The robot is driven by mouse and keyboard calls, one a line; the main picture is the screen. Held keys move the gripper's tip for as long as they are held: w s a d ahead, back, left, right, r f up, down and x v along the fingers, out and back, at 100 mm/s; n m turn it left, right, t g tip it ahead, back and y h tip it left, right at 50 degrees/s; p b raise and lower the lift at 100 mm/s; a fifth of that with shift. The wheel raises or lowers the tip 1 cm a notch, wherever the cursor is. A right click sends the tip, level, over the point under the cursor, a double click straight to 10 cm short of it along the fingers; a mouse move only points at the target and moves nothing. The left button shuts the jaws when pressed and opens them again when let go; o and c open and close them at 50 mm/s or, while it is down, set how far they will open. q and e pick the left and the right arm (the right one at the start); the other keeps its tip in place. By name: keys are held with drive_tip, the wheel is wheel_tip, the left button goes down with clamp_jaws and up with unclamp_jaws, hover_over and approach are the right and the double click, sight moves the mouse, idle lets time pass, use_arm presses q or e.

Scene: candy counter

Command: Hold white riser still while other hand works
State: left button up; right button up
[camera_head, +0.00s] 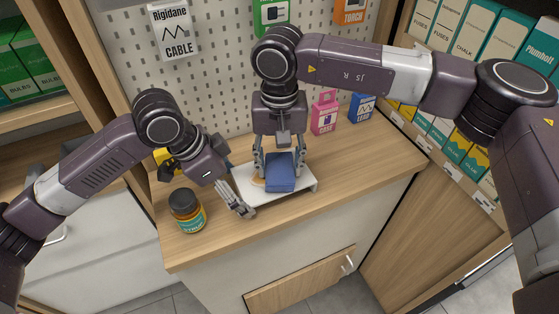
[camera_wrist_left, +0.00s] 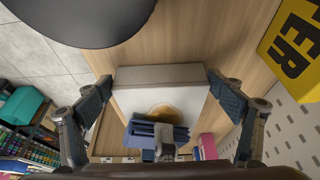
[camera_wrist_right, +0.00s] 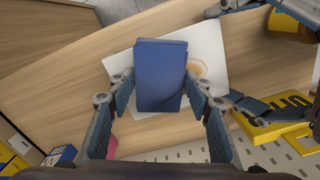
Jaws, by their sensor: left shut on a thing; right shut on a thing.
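The white riser (camera_head: 308,185) lies flat on the wooden counter, near its front edge. My left gripper (camera_head: 236,186) is shut across the riser's left end, with one finger on each side in the left wrist view (camera_wrist_left: 165,82). My right gripper (camera_head: 280,166) points down over the riser and is shut on a blue block-like thing (camera_head: 280,180), which shows layers like a folded cloth in the left wrist view (camera_wrist_left: 158,132). The blue thing is on or just above the riser's top; I cannot tell which. A tan round stain (camera_wrist_right: 197,68) on the riser shows beside it.
A dark-lidded syrup jar (camera_head: 188,211) stands at the counter's front left, close to my left gripper. A yellow thing (camera_head: 165,160) is behind my left wrist. A pink box (camera_head: 324,115) and a blue box (camera_head: 361,108) stand at the back. The counter's right part is clear.

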drive_tip(key=shift+f, duration=0.25)
drive_tip(key=shift+f, duration=0.35)
idle(1.2)
